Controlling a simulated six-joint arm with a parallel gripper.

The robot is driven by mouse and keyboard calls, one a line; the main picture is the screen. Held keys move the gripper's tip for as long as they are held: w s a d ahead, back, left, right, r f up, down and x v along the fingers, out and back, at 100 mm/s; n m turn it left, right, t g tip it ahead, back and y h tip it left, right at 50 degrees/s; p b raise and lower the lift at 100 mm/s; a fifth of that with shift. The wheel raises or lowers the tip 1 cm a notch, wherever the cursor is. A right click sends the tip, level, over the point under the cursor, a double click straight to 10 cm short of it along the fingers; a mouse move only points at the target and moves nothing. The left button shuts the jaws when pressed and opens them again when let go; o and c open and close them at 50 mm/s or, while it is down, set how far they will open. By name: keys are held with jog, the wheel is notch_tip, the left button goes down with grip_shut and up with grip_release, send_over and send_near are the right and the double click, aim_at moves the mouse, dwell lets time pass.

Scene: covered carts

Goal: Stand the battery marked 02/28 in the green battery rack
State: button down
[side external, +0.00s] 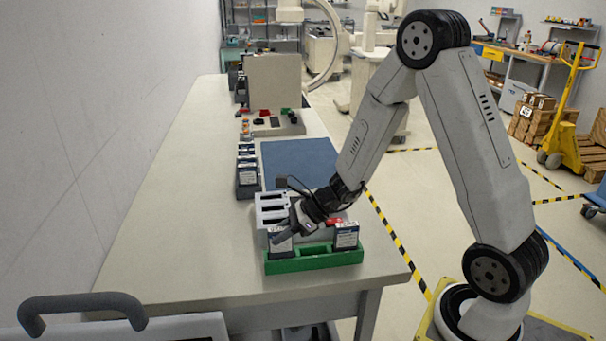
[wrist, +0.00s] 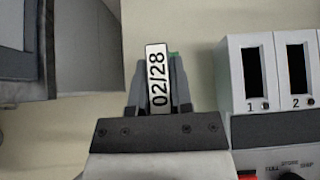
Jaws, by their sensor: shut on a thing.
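The battery marked 02/28 (wrist: 157,78) is between the fingers of my gripper (wrist: 158,95) in the wrist view, its label facing the camera. In the side view my gripper (side external: 284,232) is at the left end of the green battery rack (side external: 316,263). The held battery (side external: 280,245) looks upright there, over or in the left part of the rack; I cannot tell whether it rests on the bottom. Another battery (side external: 346,236) stands in the rack's right end. The rack's middle looks empty. Only a sliver of green shows behind the battery in the wrist view.
A grey charger (side external: 271,207) with slots stands right behind the rack; its numbered slots (wrist: 254,72) show empty in the wrist view. Several batteries (side external: 247,178) stand along the table's left side. A blue mat (side external: 300,160) lies farther back. A cart handle (side external: 82,302) is front left.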

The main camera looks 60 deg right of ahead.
jog(key=shift+f, duration=0.2)
jog(key=shift+f, duration=0.15)
jog(key=c, duration=0.5)
grip_release()
jog(key=shift+c, duration=0.2)
jog(key=shift+r, duration=0.2)
jog(key=v, duration=1.2)
jog(key=shift+f, duration=0.1)
